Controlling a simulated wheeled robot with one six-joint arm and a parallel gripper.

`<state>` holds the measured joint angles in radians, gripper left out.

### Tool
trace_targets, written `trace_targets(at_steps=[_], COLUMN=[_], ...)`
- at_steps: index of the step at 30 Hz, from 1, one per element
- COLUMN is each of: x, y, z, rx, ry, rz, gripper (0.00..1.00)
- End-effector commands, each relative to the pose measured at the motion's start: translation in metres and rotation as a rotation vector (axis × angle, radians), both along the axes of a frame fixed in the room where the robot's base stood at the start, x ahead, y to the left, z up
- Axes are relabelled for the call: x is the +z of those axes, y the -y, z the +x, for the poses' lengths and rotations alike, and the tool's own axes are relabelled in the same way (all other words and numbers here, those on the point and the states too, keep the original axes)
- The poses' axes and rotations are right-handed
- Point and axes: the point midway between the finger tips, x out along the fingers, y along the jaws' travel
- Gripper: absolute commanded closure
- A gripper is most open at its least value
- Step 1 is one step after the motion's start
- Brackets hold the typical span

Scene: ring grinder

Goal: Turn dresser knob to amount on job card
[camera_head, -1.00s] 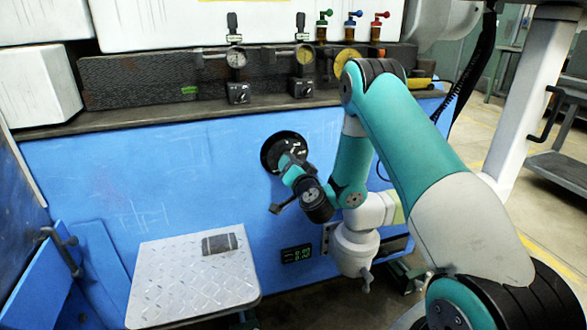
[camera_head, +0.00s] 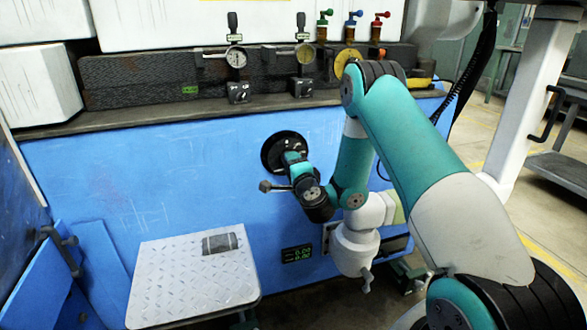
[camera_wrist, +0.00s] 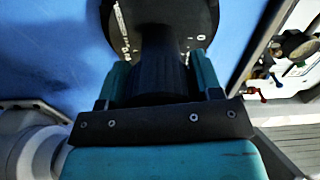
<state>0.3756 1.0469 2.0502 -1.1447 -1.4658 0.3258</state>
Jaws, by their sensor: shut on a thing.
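The black round dial plate (camera_head: 270,158) sits on the blue front panel in the head view. My gripper (camera_head: 292,158) reaches to its middle and hides much of it. In the wrist view the black knob (camera_wrist: 160,70) stands between the two teal fingers of my gripper (camera_wrist: 158,82), which are shut on it. The dial plate (camera_wrist: 122,22) with white marks shows behind the knob. A small readout (camera_head: 297,254) with two lines of green digits is below the dial; the lower line looks like 0.02, but it is small. I cannot make out a job card.
A tread-plate platform (camera_head: 190,280) with a dark grey item (camera_head: 221,243) stands at the lower left. Gauges (camera_head: 236,57) and small black control boxes (camera_head: 238,93) line the ledge above. A white post (camera_head: 525,100) and a cart (camera_head: 558,165) stand at the right.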

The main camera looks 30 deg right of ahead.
Motion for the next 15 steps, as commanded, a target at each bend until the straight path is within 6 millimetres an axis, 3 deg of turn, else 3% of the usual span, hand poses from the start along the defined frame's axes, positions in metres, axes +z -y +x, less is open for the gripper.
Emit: trace_targets(at_steps=[15], x=[-0.0023], y=[-0.0001], z=[-0.0013], rx=[-0.001], ry=[0.011], rz=[0.059], gripper=[0.65])
